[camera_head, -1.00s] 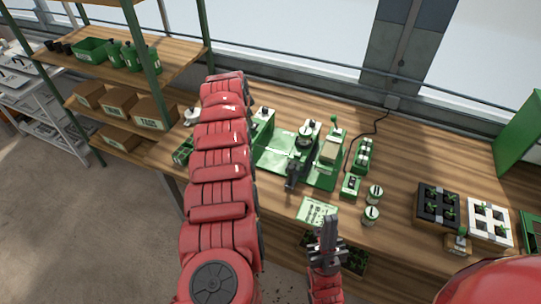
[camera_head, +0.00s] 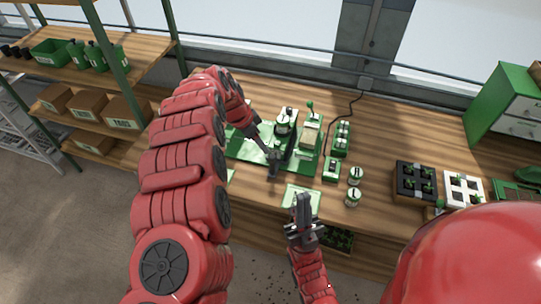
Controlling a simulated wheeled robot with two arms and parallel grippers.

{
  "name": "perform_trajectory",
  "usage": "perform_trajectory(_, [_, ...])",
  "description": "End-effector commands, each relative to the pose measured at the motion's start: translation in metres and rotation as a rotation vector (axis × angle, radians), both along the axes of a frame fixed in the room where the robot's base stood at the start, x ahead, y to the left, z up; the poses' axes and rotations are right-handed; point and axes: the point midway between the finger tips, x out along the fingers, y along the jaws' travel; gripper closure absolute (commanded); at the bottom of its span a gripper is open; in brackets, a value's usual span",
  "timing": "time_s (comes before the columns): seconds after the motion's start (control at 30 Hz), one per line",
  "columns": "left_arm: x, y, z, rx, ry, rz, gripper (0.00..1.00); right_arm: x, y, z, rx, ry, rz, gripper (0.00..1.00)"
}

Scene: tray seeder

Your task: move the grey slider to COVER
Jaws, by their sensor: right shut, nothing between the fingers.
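The green tray seeder (camera_head: 238,150) sits on the wooden bench, with grey and white parts on top. A dark upright part (camera_head: 274,163) stands at its front edge. I cannot pick out the grey slider or the COVER mark for certain at this size. My left arm reaches over the bench from the left, and its gripper (camera_head: 264,147) is close to the dark part. Its fingers blend with that part, so their opening and any contact are unclear. My right gripper (camera_head: 303,203) is shut and empty, pointing up in front of the green-and-white card (camera_head: 300,194).
A small green box (camera_head: 332,169) and two jars (camera_head: 353,197) stand right of the seeder. A black seedling tray (camera_head: 414,183) and a white one (camera_head: 463,189) are farther right. A green drawer cabinet (camera_head: 507,105) stands at the back right. Bare bench lies behind the trays.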

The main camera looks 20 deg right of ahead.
Motion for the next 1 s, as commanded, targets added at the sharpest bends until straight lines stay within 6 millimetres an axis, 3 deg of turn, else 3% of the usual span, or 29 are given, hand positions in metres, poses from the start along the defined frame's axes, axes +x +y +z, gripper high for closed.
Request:
perform_trajectory(0.33, [0.002, -0.015, -0.042, 0.003, 0.000, 0.000, 0.39, 0.000, 0.000, 0.014, 0.000, 0.000, 0.000, 1.00])
perform_trajectory(0.53, [0.006, -0.025, -0.069, 0.000, -0.002, 0.001, 0.39, 0.000, 0.000, 0.009, 0.000, 0.000, 0.000, 1.00])
perform_trajectory(0.6, [0.007, -0.028, -0.082, 0.000, -0.001, 0.000, 0.39, 0.000, 0.000, -0.007, 0.000, 0.000, 0.000, 1.00])
perform_trajectory(1.0, [0.008, -0.038, -0.093, -0.002, -0.002, 0.001, 0.39, 0.000, 0.000, -0.022, 0.000, 0.000, 0.000, 1.00])
